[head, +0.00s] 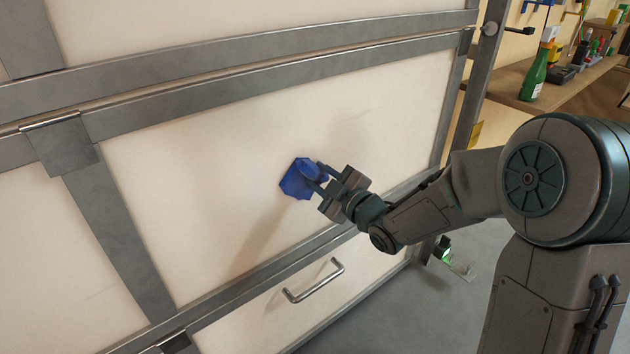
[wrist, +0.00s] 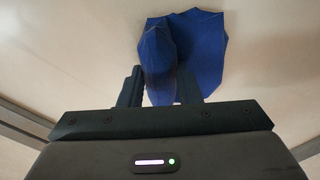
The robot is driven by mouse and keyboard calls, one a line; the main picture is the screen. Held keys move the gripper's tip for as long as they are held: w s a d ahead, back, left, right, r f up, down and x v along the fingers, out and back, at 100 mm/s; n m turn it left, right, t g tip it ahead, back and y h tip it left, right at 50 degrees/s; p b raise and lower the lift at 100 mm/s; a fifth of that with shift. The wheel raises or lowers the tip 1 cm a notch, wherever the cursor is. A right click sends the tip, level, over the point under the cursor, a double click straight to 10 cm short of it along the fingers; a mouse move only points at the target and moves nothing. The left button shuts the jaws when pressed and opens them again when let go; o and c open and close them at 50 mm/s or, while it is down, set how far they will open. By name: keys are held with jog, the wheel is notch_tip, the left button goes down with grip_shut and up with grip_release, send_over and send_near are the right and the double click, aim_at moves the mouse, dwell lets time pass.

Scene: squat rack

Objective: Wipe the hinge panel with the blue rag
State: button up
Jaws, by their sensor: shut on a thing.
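The blue rag (head: 298,180) is at the face of the cream panel (head: 215,150), right of the panel's middle in the head view. My gripper (head: 322,183) is shut on the rag, which bunches between the fingers and spreads out beyond them. In the wrist view the rag (wrist: 205,50) sits in front of the pale panel surface (wrist: 80,60), between and past my gripper's dark fingers (wrist: 160,90). The rag looks to be against the panel, but I cannot tell how firmly. Faint grey streaks show on the panel's upper right.
Grey metal rails frame the panel, with a hinge plate (head: 62,143) at left. A bar handle (head: 314,281) sticks out of the lower panel. At right, a wooden shelf (head: 512,84) holds a green spray bottle (head: 535,75) and other items. Grey floor is open below.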

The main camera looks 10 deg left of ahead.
aim_at(292, 180)
jog(key=shift+w+d, duration=1.1)
jog(key=shift+w, duration=0.2)
jog(key=shift+w+d, duration=1.05)
jog(key=shift+w, duration=0.2)
jog(key=shift+a+b, duration=0.1)
jog(key=shift+b, duration=0.25)
jog(key=shift+s+a+b, duration=0.7)
jog(key=shift+s+a, duration=0.15)
jog(key=shift+s, duration=0.2)
jog(key=shift+s+a+b, duration=0.75)
jog(key=shift+s+a, duration=0.1)
jog(key=shift+s, duration=0.25)
jog(key=shift+s+a+b, duration=0.7)
jog(key=shift+s+a, duration=0.15)
jog(key=shift+s, duration=0.2)
jog(key=shift+s+a+f+b, duration=0.1)
jog(key=shift+s+a+b, duration=1)
jog(key=shift+s+a, duration=0.25)
jog(key=shift+s, duration=0.05)
jog(key=shift+p+v, duration=0.35)
jog(key=shift+v, duration=2.65)
